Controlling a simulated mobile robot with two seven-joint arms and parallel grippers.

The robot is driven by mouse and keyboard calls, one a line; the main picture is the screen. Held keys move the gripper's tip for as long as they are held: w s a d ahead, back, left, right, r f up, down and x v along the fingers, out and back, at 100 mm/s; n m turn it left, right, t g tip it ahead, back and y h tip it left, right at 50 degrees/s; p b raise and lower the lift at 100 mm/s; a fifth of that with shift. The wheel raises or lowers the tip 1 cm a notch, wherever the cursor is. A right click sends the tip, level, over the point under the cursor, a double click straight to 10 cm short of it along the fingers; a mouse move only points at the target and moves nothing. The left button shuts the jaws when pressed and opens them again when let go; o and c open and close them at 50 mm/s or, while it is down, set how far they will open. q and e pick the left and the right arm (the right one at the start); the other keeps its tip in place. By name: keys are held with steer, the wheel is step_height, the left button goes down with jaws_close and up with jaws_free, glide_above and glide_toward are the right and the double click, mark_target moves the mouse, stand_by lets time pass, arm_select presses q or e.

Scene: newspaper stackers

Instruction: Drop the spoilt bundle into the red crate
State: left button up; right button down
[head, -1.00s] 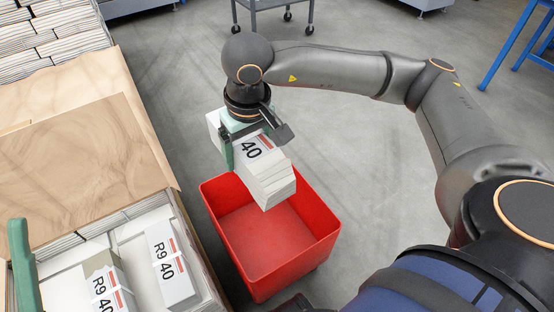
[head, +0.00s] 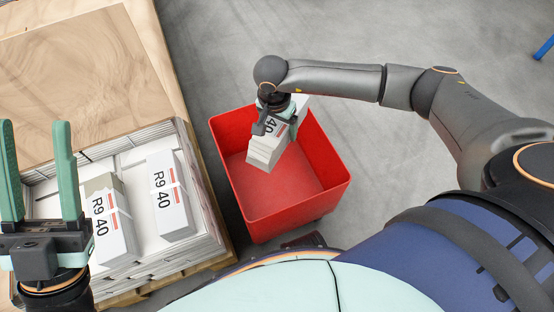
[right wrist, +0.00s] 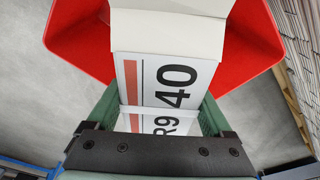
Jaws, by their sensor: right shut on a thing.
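The red crate (head: 335,182) stands on the floor right of the pallet in the head view, its floor bare where visible. My right gripper (head: 275,122) is shut on a white bundle (head: 266,152) labelled "40", tilted and over the crate's opening. In the right wrist view the bundle (right wrist: 165,60) sits between the green fingers of my right gripper (right wrist: 160,105), with the crate (right wrist: 250,45) around and beyond it. I cannot tell the bundle's exact height above the crate floor, nor see spoilage on it. My left gripper (head: 34,150) is open and empty at the left edge.
A pallet stack (head: 205,232) at the left holds two more "R9 40" bundles; one (head: 112,225) has a grey-brown patch at its far end, the other (head: 170,200) is white. A wooden board (head: 85,75) lies behind them. Grey floor is clear behind and right of the crate.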

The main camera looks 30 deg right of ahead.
mark_target(277, 124)
steer(key=f, duration=0.1)
steer(key=f+m, duration=0.1)
steer(key=f, duration=0.2)
steer(key=shift+s+d+b, duration=0.15)
steer(key=shift+d+b, duration=0.15)
step_height(277, 124, down, 6)
steer(key=b, duration=0.4)
steer(key=shift+r, duration=0.25)
steer(key=shift+c, duration=0.4)
jaws_free()
steer(key=shift+o, duration=0.4)
steer(key=shift+s+f, duration=0.15)
steer(key=r+p, duration=0.1)
steer(key=r, duration=0.3)
steer(key=a+r+p, duration=0.1)
steer(key=r+p, duration=0.1)
steer(key=r, duration=0.2)
steer(key=r+p, duration=0.1)
steer(key=r, duration=0.3)
steer(key=shift+s+a+r+p, duration=0.3)
steer(key=shift+s+r+p, duration=0.05)
